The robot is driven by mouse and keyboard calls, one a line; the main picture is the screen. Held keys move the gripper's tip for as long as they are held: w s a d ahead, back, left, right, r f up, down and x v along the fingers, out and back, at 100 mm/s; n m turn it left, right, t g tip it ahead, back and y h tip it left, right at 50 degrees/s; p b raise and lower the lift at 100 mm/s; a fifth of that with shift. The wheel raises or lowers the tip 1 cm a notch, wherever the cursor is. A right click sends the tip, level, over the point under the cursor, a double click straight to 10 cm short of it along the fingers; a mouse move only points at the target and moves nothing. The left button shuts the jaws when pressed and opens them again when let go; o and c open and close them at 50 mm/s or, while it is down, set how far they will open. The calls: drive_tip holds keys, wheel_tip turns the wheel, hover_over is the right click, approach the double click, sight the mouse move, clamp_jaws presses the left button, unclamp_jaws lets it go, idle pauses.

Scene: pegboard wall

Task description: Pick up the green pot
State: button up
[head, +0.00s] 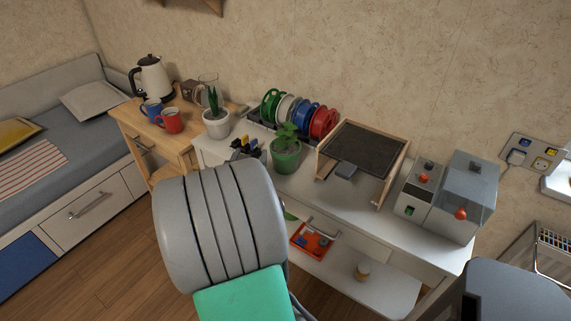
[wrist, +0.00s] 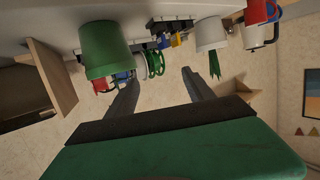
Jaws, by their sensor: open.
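The green pot (head: 286,161) holds a leafy plant and stands on the white table, in front of the spool rack and left of the framed dark panel. In the wrist view, which is upside down, the green pot (wrist: 106,50) hangs at upper left. My gripper (wrist: 161,74) is open and empty, its two dark fingers apart. The pot lies beyond and to the left of the fingers in that view, not between them. In the head view my arm hides the gripper.
A white pot (head: 216,125) with a spiky plant stands left of the green pot. Coloured spools (head: 300,113) stand behind it. The wood-framed dark panel (head: 368,147) is close on the right. A grey machine (head: 465,196) stands farther right. Clear tabletop lies in front of the panel.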

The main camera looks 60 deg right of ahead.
sight(284, 141)
drive_tip(key=s+d+h, duration=0.1)
drive_tip(key=s, duration=0.1)
drive_tip(key=s+d+h, duration=0.1)
drive_tip(key=s+d, duration=0.1)
drive_tip(key=s, duration=0.1)
drive_tip(key=s+d+m+h, duration=0.1)
drive_tip(key=s+d, duration=0.1)
drive_tip(key=s, duration=0.1)
drive_tip(key=shift+f+g, duration=0.15)
drive_tip(key=shift+g, duration=0.15)
drive_tip(key=p+x, duration=0.2)
drive_tip(key=x, duration=0.5)
drive_tip(key=shift+w+d+r, duration=0.1)
drive_tip(key=shift+d+r, duration=0.1)
drive_tip(key=shift+r, duration=0.05)
drive_tip(key=shift+c, duration=0.3)
clamp_jaws()
drive_tip(key=shift+w+r, duration=0.1)
drive_tip(key=shift+r, duration=0.05)
